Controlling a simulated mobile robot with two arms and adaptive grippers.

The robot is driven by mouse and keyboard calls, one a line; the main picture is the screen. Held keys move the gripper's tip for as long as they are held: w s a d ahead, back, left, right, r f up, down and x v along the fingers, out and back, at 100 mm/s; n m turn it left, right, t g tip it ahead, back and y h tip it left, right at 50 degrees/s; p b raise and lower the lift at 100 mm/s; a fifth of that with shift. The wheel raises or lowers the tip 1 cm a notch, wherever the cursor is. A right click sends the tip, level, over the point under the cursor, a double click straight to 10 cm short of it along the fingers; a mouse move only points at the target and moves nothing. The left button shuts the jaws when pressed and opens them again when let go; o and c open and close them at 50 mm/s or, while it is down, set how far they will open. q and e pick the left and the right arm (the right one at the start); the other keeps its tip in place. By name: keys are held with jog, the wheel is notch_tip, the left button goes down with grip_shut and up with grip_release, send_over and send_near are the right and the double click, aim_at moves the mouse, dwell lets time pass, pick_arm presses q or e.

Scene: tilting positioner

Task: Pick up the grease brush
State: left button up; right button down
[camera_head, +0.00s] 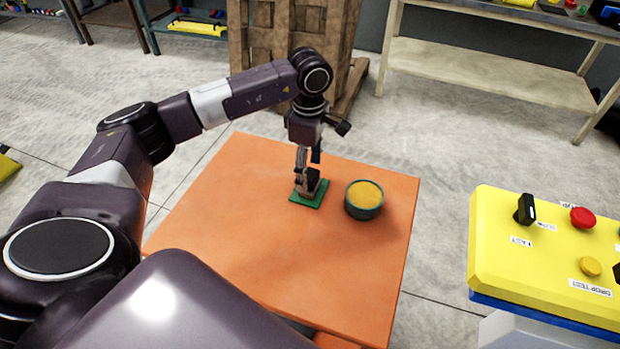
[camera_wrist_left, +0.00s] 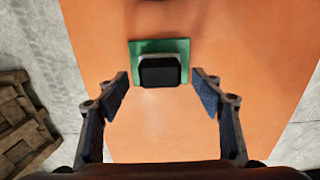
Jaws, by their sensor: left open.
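The grease brush, a small block with a black top (camera_head: 313,179), sits on a green pad (camera_head: 299,199) on the orange table. In the left wrist view the brush (camera_wrist_left: 160,72) shows from above on the pad (camera_wrist_left: 184,45), between and slightly beyond the fingertips. My left gripper (camera_head: 307,168) points down at the brush. In the left wrist view its fingers (camera_wrist_left: 161,88) are spread, one to each side, with a visible gap to the brush. The gripper partly hides the brush in the head view. My right gripper is not in view.
A round dark-green tin with yellow-orange contents (camera_head: 363,199) stands just right of the pad. The orange table (camera_head: 260,250) is otherwise clear. A yellow control panel with buttons (camera_head: 535,255) stands at right. A wooden crate (camera_head: 262,50) and a workbench (camera_head: 490,60) stand behind.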

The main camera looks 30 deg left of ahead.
aim_at(310, 174)
pick_arm(q)
jog(key=shift+d+f, duration=0.1)
jog(key=shift+f, duration=1.3)
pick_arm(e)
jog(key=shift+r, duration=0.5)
pick_arm(q)
jog(key=shift+c, duration=0.7)
jog(key=c, duration=1.1)
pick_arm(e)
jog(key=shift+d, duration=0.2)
pick_arm(q)
jog(key=shift+r, duration=0.1)
